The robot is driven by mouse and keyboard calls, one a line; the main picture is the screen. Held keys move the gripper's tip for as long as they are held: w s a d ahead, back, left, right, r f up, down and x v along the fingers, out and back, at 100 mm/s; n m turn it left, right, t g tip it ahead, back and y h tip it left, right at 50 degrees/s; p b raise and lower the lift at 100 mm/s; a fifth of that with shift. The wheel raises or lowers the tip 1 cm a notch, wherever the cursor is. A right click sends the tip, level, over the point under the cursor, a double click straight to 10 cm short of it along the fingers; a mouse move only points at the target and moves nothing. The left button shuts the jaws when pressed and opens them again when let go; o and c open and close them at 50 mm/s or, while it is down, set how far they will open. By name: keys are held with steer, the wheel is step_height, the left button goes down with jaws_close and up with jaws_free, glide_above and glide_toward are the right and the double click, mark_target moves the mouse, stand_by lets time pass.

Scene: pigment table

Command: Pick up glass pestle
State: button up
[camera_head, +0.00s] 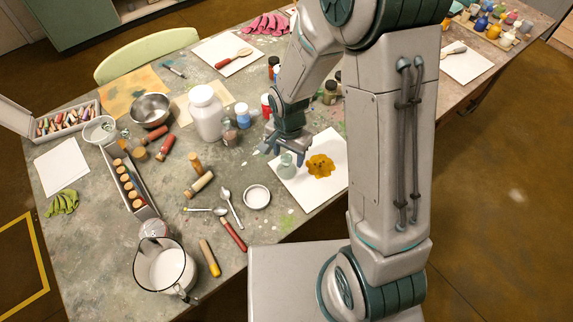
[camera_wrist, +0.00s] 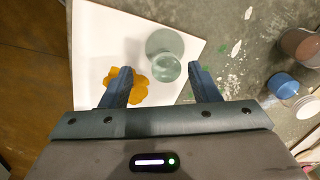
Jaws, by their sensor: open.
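The glass pestle (camera_head: 287,164) is pale green, see-through glass. It stands on a white sheet (camera_head: 318,195) beside a patch of ochre pigment (camera_head: 320,166). In the wrist view the pestle (camera_wrist: 165,52) shows from above, with its round knob nearer my gripper and its wider disc beyond. My gripper (camera_wrist: 161,85) is open and empty, with one finger on each side of the pestle's knob in the picture. In the head view my gripper (camera_head: 273,147) is just above and left of the pestle. I cannot tell whether the fingers touch it.
A large white jar (camera_head: 205,113), a blue-labelled bottle (camera_head: 243,115) and a red-labelled jar (camera_head: 266,105) stand left of and behind my gripper. A white lid (camera_head: 257,196) and spoons lie at the front left. The sheet's front part is clear.

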mark_target(286, 157)
steer(key=shift+w+a+f+p, duration=0.15)
steer(key=shift+f+p, duration=0.1)
steer(key=shift+f, duration=1.05)
steer(key=shift+w+a+f+p, duration=0.1)
steer(key=shift+a+f+p, duration=0.1)
steer(key=shift+f, duration=1.05)
jaws_close()
steer(key=c, duration=1.2)
jaws_free()
steer(key=shift+r, duration=0.2)
steer(key=shift+r, duration=0.6)
step_height(286, 157, up, 2)
steer(key=shift+r+b, duration=0.15)
steer(key=shift+b, duration=0.2)
steer(key=w+d+r, duration=0.2)
steer(key=d, duration=0.1)
steer(key=w+d+r+b, duration=0.1)
steer(key=w+d+r, duration=0.1)
steer(key=d, duration=0.1)
steer(key=w+d+r, duration=0.2)
steer(key=d+r, duration=0.1)
steer(key=d, duration=0.1)
steer(key=shift+w+r, duration=0.1)
steer(key=shift+w, duration=0.05)
steer(key=o, duration=0.3)
